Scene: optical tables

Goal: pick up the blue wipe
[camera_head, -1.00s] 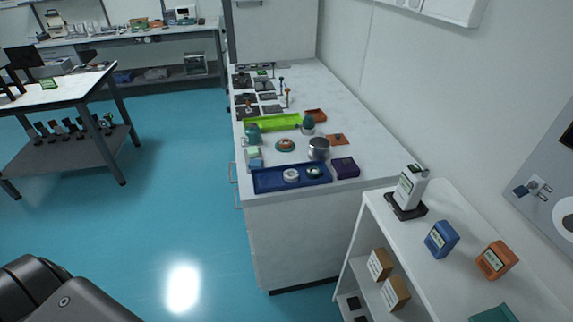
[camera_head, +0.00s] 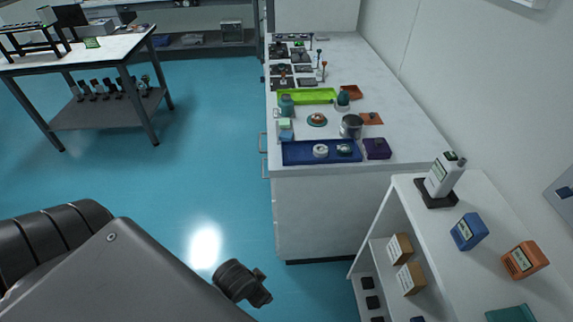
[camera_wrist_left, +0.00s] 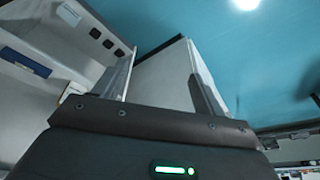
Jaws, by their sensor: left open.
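A small light-blue block, which looks like the blue wipe (camera_head: 286,135), sits on the white bench near its left edge. It is just behind the blue tray (camera_head: 290,156), with a pale green block (camera_head: 284,124) directly behind it. My left arm comes in from the lower left of the head view. Its dark end (camera_head: 242,283) is over the floor, well short of the bench and apart from the wipe. In the left wrist view my left gripper (camera_wrist_left: 160,78) has its two fingers spread with nothing held between them. My right gripper is not in view.
The tray holds round items, with a purple box (camera_head: 377,148) beside it and a metal pot (camera_head: 351,126) behind. A lime-green tray (camera_head: 306,96) lies farther back. The blue floor left of the bench is clear.

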